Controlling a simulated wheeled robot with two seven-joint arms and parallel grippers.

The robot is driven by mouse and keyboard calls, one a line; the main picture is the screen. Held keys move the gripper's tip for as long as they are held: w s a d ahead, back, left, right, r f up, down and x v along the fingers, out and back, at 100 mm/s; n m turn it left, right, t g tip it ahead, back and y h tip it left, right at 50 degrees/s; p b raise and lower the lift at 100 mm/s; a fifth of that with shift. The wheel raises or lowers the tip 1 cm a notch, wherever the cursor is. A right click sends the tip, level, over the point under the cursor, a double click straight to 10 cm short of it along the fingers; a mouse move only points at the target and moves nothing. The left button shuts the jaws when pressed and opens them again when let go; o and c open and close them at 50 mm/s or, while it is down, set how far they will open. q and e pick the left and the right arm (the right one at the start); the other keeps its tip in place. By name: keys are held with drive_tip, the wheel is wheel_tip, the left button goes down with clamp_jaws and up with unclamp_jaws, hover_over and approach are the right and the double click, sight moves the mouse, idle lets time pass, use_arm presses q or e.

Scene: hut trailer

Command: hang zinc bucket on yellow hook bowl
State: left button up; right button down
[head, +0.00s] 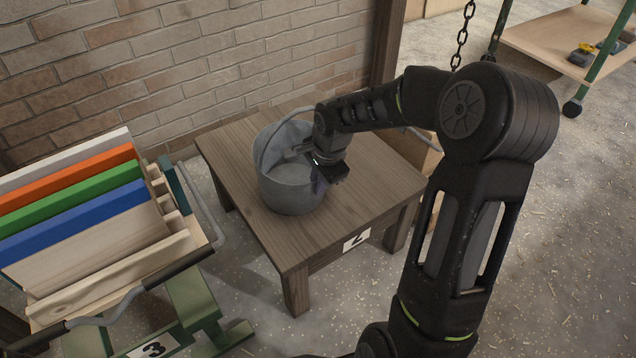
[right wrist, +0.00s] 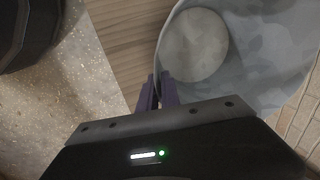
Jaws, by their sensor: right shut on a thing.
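The zinc bucket (head: 287,190) stands upright on a low brown wooden table, with its raised handle arcing over its left side. My right gripper (head: 322,180) reaches down at the bucket's right rim and is shut on that rim. In the right wrist view the dark fingers (right wrist: 160,92) meet at the edge of the bucket (right wrist: 250,60), and the round bottom shows inside. The part of the rim between the fingers is hidden. No yellow hook is visible in either view. My left gripper is not in view.
The wooden table (head: 320,241) has bare top around the bucket and carries a label on its front. At left stands a rack with coloured boards (head: 85,209). A brick wall (head: 190,70) is behind. A chain (head: 462,38) hangs near a wheeled cart (head: 545,38) at upper right.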

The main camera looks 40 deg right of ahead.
drive_tip(key=shift+w+r, duration=0.15)
drive_tip(key=shift+r, duration=0.05)
drive_tip(key=s+r+p, duration=0.6)
drive_tip(key=s+r, duration=0.1)
drive_tip(key=s, duration=0.3)
drive_tip(key=shift+r, duration=0.4)
idle(0.4)
idle(1.2)
